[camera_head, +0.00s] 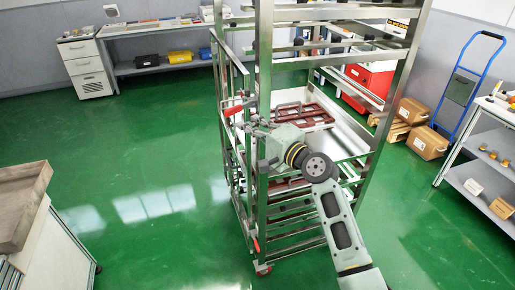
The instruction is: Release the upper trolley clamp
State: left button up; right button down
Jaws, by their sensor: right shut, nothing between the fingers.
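The tall metal trolley (264,60) stands in the middle of the view. The upper trolley clamp (234,108), with a red handle, is on its left side at mid height. A lower clamp with a red handle (256,244) is near the bottom of the same side. My right gripper (250,122) is shut and empty, just right of and slightly below the upper clamp. I cannot tell whether it touches the clamp. My right arm covers part of the trolley's front. My left gripper is out of view.
Reddish-brown trays (303,117) lie on a trolley shelf. A blue hand truck (463,86) and cardboard boxes (427,142) stand at the right, beside a grey shelf unit (488,160). A workbench lines the back wall. The green floor (150,160) left of the trolley is clear.

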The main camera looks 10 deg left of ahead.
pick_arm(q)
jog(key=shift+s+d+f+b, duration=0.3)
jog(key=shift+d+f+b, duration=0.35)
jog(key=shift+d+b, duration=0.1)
pick_arm(e)
jog(key=s+d, duration=0.1)
jog(key=s, duration=0.9)
